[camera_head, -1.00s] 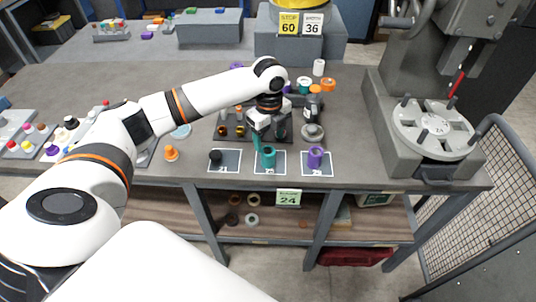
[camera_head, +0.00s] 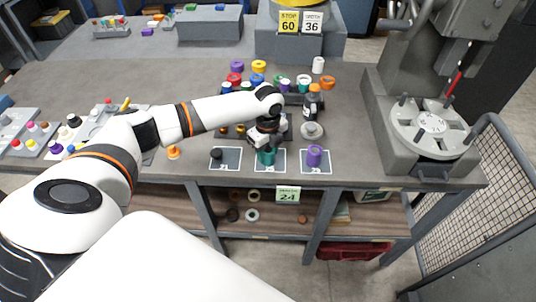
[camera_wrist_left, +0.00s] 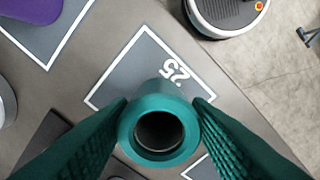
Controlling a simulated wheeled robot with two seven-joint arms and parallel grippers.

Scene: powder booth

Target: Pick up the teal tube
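The teal tube (camera_head: 266,158) stands upright on the middle dark mat (camera_head: 279,169), numbered 25. My left gripper (camera_head: 267,149) is above it, pointing down and hiding its upper part. In the left wrist view the tube (camera_wrist_left: 160,153) sits between my two teal fingers, its open top facing the camera. The fingers reach down on either side of it and look very close to its wall or touching. I cannot tell whether they press on it. My right gripper is not in view.
A purple tube (camera_head: 315,154) stands on the mat to the right. A black piece (camera_head: 216,154) is on the mat to the left. The table's front edge is close.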

